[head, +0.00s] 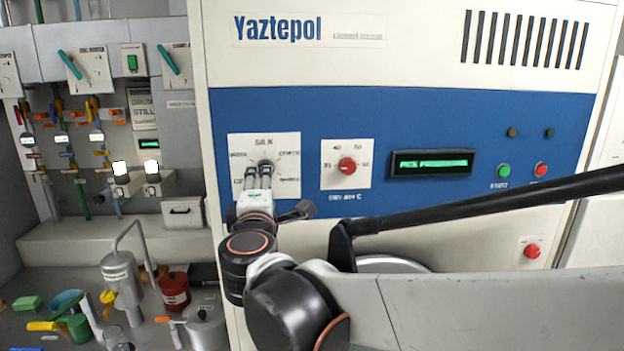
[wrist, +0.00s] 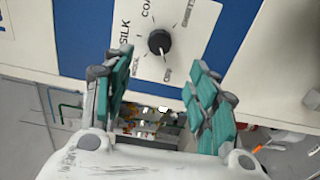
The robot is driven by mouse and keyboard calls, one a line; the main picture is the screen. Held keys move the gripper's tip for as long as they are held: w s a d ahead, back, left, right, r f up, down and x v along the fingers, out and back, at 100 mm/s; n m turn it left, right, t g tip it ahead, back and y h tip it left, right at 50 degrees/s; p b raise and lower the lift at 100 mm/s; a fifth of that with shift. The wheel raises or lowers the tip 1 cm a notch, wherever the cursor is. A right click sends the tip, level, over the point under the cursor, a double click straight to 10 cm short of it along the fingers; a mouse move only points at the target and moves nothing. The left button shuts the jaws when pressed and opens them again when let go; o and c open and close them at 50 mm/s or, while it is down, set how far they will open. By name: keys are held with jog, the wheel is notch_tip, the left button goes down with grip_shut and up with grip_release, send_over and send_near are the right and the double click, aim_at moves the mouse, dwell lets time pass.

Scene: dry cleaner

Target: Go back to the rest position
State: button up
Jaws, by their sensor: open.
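My gripper (head: 258,180) is raised in front of the blue and white machine panel, at the fabric dial plate marked SILK. In the wrist view my gripper (wrist: 165,95) shows two teal-padded fingers spread apart with nothing between them. The black fabric dial (wrist: 159,42) lies beyond the fingertips, and a gap to it appears in the wrist view. In the head view the fingertips partly cover the dial plate (head: 290,145). My arm reaches up from the lower middle of the head view.
A red temperature knob (head: 346,165), a green display (head: 432,163), a green button (head: 503,171) and a red button (head: 540,170) sit to the right on the panel. A red can (head: 174,290) and a metal canister (head: 121,275) stand at lower left. A black bar crosses the panel's right half.

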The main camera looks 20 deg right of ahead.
jog(key=s+d+f+m+g+b, duration=0.3)
jog(key=s+d+f+m+b, duration=0.25)
jog(key=f, duration=0.65)
jog(key=s+d+f+m+g+b, duration=0.35)
jog(key=s+f+b, duration=0.4)
jog(key=f, duration=0.45)
jog(key=s+a+f+m+g+y+b, duration=0.2)
jog(key=s+f, duration=0.3)
jog(key=f, duration=0.3)
jog(key=s+a+f+m+g+y+b, duration=0.1)
jog(key=s+a+f+m+y+b, duration=0.2)
jog(key=f, duration=0.6)
jog(key=s+b, duration=0.2)
jog(key=shift+s+a+m+g+y+b, duration=0.2)
jog(key=shift+s+m+g+y+b, duration=0.1)
jog(key=shift+s+g, duration=0.1)
